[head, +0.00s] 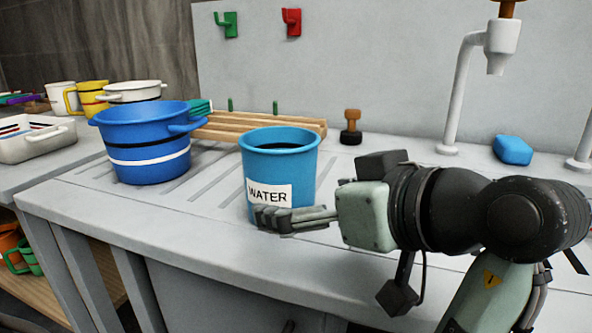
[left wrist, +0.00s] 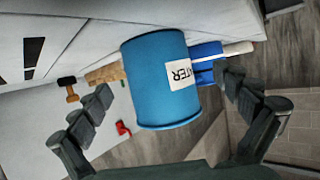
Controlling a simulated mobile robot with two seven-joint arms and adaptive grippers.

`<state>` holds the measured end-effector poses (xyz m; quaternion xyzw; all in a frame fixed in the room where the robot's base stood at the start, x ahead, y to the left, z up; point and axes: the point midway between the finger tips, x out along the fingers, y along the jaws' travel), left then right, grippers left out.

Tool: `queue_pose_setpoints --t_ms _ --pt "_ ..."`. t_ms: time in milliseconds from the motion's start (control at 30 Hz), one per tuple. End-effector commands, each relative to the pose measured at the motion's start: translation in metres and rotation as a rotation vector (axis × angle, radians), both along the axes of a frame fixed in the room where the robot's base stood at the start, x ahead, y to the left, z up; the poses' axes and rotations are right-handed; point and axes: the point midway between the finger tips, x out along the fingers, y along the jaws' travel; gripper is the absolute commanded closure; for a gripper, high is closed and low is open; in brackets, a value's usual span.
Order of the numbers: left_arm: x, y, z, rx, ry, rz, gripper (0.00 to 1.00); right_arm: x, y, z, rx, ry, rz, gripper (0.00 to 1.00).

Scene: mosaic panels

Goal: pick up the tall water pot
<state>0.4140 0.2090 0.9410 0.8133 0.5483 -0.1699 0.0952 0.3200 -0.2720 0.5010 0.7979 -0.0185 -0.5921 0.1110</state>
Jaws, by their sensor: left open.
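The tall water pot (head: 280,165) is a blue cylinder with a white label reading WATER. It stands upright on the grey counter (head: 120,215), near its front edge. My left gripper (head: 290,215) is at the pot's lower right, with a finger in front of its base; the other finger is hidden. In the left wrist view, the pot (left wrist: 155,70) appears sideways between the two spread fingers of my left gripper (left wrist: 165,95), with gaps on both sides. The gripper is open and holds nothing. My right gripper is not seen.
A wide blue pot (head: 148,150) with striped bands stands left of the water pot. A wooden rack (head: 225,130) lies behind. A brown-and-black stopper (head: 351,128), a white tap (head: 460,85) and a blue sponge (head: 513,150) are at the back right.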

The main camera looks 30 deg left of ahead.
Motion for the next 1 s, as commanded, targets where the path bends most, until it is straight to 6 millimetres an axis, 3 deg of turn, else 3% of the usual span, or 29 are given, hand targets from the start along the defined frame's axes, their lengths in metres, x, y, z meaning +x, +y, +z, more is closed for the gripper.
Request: queue_pose_setpoints --t_ms 600,900,1000 --pt "0.031 0.062 -0.021 -0.002 -0.003 -0.001 0.00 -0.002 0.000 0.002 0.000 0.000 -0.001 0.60" --pt "0.033 0.066 -0.023 -0.005 -0.003 -0.003 0.00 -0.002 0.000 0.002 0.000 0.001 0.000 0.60" --pt "0.033 0.066 -0.023 -0.005 -0.003 -0.003 0.12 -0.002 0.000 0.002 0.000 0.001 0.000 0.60"
